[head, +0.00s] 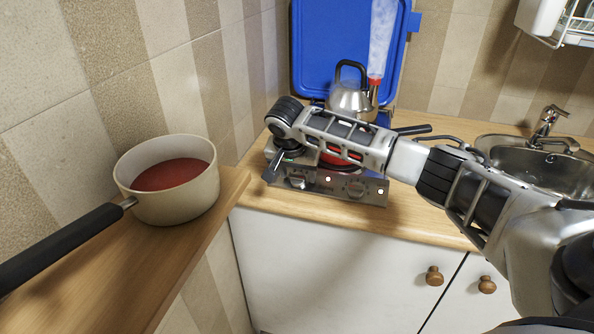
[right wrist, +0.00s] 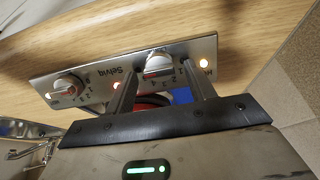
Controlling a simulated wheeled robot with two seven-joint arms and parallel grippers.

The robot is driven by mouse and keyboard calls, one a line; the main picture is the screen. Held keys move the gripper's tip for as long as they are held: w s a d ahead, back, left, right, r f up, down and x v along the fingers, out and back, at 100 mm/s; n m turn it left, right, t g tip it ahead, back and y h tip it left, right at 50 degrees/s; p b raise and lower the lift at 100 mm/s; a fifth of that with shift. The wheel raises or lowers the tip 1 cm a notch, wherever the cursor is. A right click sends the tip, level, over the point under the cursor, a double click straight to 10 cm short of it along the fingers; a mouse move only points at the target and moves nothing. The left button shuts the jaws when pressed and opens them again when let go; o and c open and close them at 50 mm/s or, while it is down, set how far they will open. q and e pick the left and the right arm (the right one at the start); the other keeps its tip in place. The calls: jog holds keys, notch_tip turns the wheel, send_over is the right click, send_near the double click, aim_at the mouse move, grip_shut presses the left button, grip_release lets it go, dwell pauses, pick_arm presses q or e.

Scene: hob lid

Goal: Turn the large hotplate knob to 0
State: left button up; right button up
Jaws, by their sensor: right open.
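The hob's steel front panel (head: 318,184) carries two silver knobs. The left knob (head: 297,181) is partly covered by my right gripper (head: 272,172); the right knob (head: 355,187) is clear of it. The right wrist view shows the panel upside down. There my open right gripper (right wrist: 160,78) has one finger on each side of a knob (right wrist: 158,65), nothing clamped; I cannot tell whether the fingers touch it. The other knob (right wrist: 68,86) lies further left. I cannot tell which knob serves the large hotplate. My left gripper is not in view.
A kettle (head: 350,100) stands behind my right forearm, before the raised blue lid (head: 335,40), with a whitish plume beside it. A red pot (head: 340,158) is partly hidden under my arm. A cream saucepan (head: 168,212) sits on the left shelf. Indicator lights glow on the panel.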

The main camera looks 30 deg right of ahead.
jog(key=c, duration=1)
